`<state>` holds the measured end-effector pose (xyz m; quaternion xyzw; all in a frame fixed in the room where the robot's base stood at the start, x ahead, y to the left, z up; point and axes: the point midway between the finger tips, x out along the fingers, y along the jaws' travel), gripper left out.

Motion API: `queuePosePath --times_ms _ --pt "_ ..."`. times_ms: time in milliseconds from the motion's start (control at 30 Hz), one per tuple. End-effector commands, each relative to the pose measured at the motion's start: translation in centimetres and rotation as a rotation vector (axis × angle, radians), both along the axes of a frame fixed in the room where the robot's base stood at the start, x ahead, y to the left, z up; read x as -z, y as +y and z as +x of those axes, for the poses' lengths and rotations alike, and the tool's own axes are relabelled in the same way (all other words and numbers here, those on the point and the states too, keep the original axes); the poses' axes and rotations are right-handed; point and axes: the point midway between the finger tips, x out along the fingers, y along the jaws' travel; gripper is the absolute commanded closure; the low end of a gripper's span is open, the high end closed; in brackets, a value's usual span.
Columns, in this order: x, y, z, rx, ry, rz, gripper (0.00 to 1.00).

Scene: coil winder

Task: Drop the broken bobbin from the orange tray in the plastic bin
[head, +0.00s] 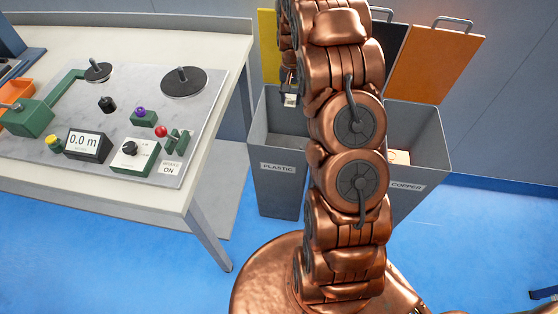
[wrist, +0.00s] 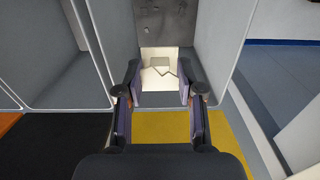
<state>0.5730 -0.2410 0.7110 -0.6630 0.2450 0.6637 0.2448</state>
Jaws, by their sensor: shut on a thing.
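My gripper (head: 289,92) hangs over the mouth of the bin labelled PLASTIC (head: 277,195), in front of its yellow lid. It is shut on the broken bobbin (head: 290,101), a small whitish piece. In the wrist view the bobbin (wrist: 160,72) is pale with a jagged dark break line, between the fingertips of my gripper (wrist: 161,92). The walls of the plastic bin (wrist: 226,40) rise around it there, with its grey floor beyond. The orange tray (head: 18,92) is at the left edge of the head view, partly cut off; its contents are unclear.
The COPPER bin (head: 425,160), with an orange lid, stands at right; my arm hides much of the middle, where a dark lid (head: 412,65) shows. A table (head: 215,70) with winder controls stands left of the bins. Blue floor lies open in front.

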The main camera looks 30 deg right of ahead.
Motion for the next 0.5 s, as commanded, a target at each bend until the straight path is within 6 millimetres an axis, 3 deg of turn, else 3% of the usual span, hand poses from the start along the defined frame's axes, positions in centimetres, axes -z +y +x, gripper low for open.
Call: queuePosePath --times_ms 267,500 --pt "1.1 -0.1 0.0 0.006 0.001 0.001 0.75" --pt "3.5 -0.1 0.1 0.006 0.001 0.001 0.75"
